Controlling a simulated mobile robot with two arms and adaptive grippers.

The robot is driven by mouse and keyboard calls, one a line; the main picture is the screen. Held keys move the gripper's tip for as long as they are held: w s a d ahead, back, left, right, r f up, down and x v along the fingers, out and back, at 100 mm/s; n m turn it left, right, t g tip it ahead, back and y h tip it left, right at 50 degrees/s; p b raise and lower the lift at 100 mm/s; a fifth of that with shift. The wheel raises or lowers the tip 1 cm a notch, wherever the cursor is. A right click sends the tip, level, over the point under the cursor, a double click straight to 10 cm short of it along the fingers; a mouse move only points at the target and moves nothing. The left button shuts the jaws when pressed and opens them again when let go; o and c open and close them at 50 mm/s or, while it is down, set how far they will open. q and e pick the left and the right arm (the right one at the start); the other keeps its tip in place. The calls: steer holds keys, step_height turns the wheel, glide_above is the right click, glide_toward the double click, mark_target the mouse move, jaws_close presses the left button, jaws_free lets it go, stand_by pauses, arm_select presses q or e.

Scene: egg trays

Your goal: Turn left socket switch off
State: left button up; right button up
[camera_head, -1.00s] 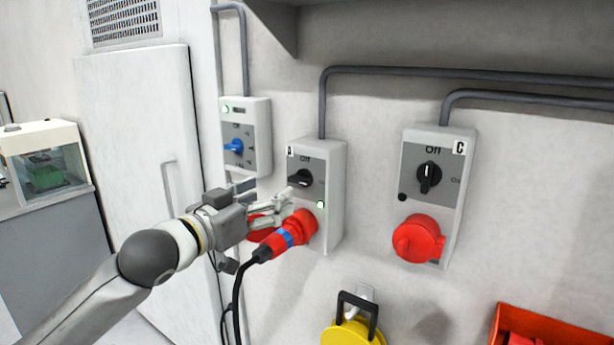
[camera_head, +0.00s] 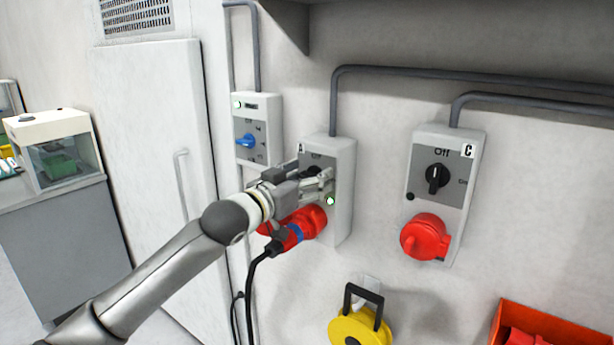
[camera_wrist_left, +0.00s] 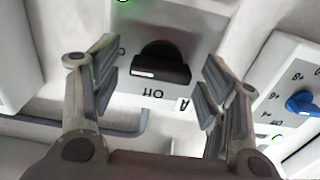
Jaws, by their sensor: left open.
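The left socket box (camera_head: 343,190), marked A, is mounted on the wall, with a red plug (camera_head: 297,228) in its socket and a lit green lamp (camera_head: 330,201). Its black rotary switch (camera_wrist_left: 160,65) shows in the left wrist view, between the fingers, with its white mark away from the "Off" label. In the head view the switch is mostly hidden by my left gripper (camera_head: 322,183). My left gripper (camera_wrist_left: 157,88) is open, its fingers on either side of the switch; I cannot tell whether they touch it. My right gripper is not in view.
Socket box C (camera_head: 473,175), with a black switch and red socket cover, is on the right. A grey box with a blue knob (camera_head: 246,141) is on the left. A yellow reel (camera_head: 360,328) and red bin (camera_head: 548,318) are below. A black cable hangs from the plug.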

arm_select(q)
steer(key=shift+c, duration=0.4)
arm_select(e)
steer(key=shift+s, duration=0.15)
arm_select(q)
steer(key=c, duration=0.9)
steer(key=shift+c, duration=0.2)
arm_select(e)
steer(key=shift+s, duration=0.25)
